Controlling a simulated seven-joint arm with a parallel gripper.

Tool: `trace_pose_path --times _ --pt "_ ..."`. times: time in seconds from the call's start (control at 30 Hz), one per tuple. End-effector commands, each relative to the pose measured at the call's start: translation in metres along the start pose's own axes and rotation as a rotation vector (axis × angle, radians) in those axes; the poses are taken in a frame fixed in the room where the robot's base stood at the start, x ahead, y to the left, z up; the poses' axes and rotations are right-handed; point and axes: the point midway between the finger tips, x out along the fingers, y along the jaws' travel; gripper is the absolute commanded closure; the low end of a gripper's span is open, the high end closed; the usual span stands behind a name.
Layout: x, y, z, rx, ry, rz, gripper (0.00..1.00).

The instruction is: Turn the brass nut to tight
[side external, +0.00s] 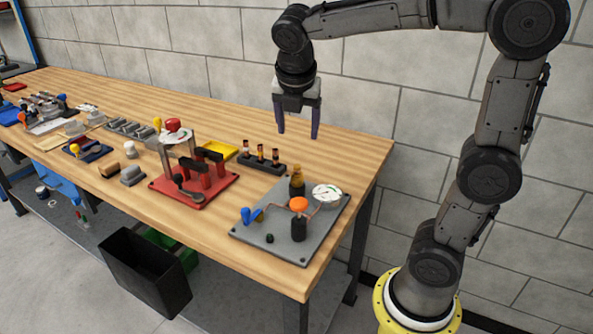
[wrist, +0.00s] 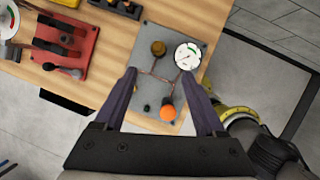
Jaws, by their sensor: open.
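The brass nut (side external: 297,181) appears to be the gold-brown piece on a dark fitting at the back of the grey plate (side external: 262,238). It also shows in the wrist view (wrist: 158,47), at the upper left of the plate, where its facets are too small to make out. Thin copper tubing (wrist: 153,74) runs across the plate near it. My gripper (side external: 298,133) is open and empty, pointing down, well above the bench and apart from the nut. In the wrist view its two fingers (wrist: 160,73) frame the plate, and the nut lies beyond the tips.
A small dark rack (side external: 262,162) and a red fixture (side external: 194,186) stand to the left. The bench's right edge is close to the plate.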

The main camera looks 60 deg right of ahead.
Motion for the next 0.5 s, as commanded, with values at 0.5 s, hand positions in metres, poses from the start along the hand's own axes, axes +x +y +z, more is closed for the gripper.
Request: trace_pose_path --times 0.5 --pt "0.061 0.011 -0.003 -0.021 0.017 -0.074 0.28"
